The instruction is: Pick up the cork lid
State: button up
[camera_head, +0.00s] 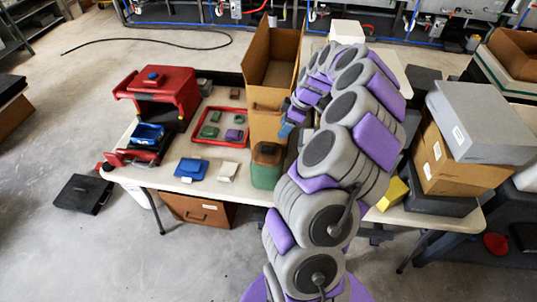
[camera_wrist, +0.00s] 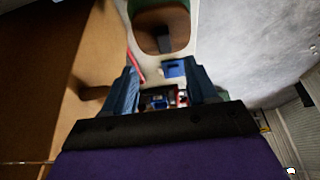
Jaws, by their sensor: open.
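The cork lid (camera_head: 267,151) is the brown top on a green canister (camera_head: 266,176), which stands upright near the front edge of the table. In the wrist view the brown lid (camera_wrist: 150,40) shows at the top, with a dark bar on it and the green canister (camera_wrist: 160,7) beyond. My gripper (camera_head: 285,130) is just above and to the right of the lid in the head view. In the wrist view my gripper's blue fingers (camera_wrist: 163,72) are spread apart with nothing between them. The lid lies ahead of the fingertips, apart from them.
A tall open cardboard box (camera_head: 270,65) stands right behind the canister, close to my arm. A red tray (camera_head: 220,128) with small blocks and a blue item (camera_head: 191,168) lie left. A red case (camera_head: 158,95) is farther left. Boxes (camera_head: 480,115) crowd the right.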

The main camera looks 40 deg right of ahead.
send_over(268, 147)
jog(key=s, duration=0.2)
jog(key=f, duration=0.3)
jog(key=f+b, duration=0.1)
jog(key=f, duration=0.1)
jog(key=shift+s+d, duration=0.15)
jog(key=shift+d, duration=0.15)
jog(key=f, duration=0.1)
jog(key=w+f+b, duration=0.1)
jog(key=f, duration=0.2)
jog(key=shift+w+d+f, duration=0.1)
jog(key=shift+w+f, duration=0.25)
jog(key=shift+f, duration=0.05)
jog(key=shift+a+r, duration=0.1)
jog(key=shift+a, duration=0.35)
jog(key=shift+c, duration=0.9)
jog(key=shift+d, duration=0.25)
jog(key=c, duration=0.6)
jog(key=shift+a, duration=0.1)
grip_shut()
